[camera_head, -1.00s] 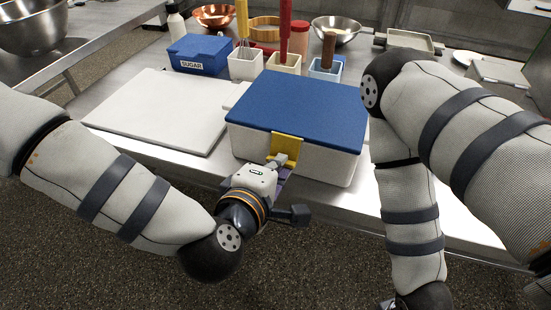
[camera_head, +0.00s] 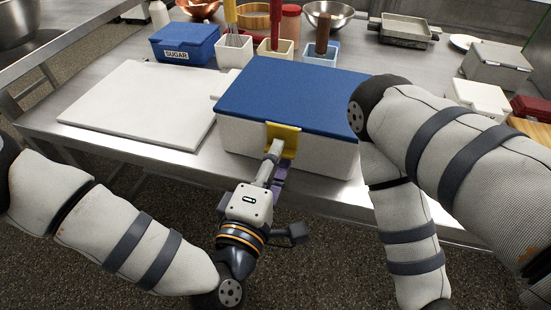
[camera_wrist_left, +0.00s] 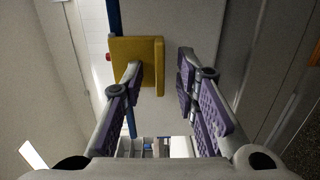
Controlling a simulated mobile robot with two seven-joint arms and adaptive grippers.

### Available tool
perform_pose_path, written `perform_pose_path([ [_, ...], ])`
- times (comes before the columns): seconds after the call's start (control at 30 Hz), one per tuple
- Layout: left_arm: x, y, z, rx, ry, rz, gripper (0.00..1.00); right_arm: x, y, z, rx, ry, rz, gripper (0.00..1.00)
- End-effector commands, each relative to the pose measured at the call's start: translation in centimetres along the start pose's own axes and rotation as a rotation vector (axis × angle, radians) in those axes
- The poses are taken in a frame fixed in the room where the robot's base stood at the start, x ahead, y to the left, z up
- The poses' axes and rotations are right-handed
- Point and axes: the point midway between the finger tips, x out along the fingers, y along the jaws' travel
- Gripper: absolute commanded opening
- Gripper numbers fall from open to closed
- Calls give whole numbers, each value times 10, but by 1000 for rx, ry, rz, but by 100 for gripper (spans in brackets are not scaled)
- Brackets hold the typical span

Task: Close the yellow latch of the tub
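The tub (camera_head: 240,137) is a white box with a blue lid (camera_head: 290,95) resting on it, near the table's front edge. Its yellow latch (camera_head: 283,131) is at the middle of the front, by the lid's edge. In the left wrist view the latch (camera_wrist_left: 135,50) is a plate with a raised lip. I cannot tell whether it is fastened. My left gripper (camera_head: 272,160) is in front of the tub at the latch's lower part. In the left wrist view its purple-padded fingers (camera_wrist_left: 160,75) are apart, the left fingertip overlapping the latch; contact is unclear. My right gripper is out of view.
A white board (camera_head: 140,105) lies left of the tub. Behind stand a blue sugar box (camera_head: 184,45), several utensil holders (camera_head: 282,50) and bowls (camera_head: 330,14). My right arm is close to the tub's right side.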

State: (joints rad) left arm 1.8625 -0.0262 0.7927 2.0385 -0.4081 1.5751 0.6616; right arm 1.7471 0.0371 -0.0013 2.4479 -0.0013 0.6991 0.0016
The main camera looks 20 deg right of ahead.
Motion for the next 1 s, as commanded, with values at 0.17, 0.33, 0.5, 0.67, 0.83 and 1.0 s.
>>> perform_pose_path([
  [0.17, -1, 0, 1, -1, -3, 0, 28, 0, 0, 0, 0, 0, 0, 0],
  [0.33, -25, -1, 2, -3, -6, -4, 28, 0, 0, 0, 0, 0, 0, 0],
  [0.5, -73, -1, 2, -3, -5, -6, 28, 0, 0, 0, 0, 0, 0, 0],
  [0.67, -106, -1, 1, -2, -4, -4, 28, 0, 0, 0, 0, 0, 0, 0],
  [0.83, -120, 0, 0, -1, -1, -1, 28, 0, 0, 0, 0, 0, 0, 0],
  [1.0, -121, 0, 0, -1, -1, 0, 28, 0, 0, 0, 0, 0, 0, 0],
])
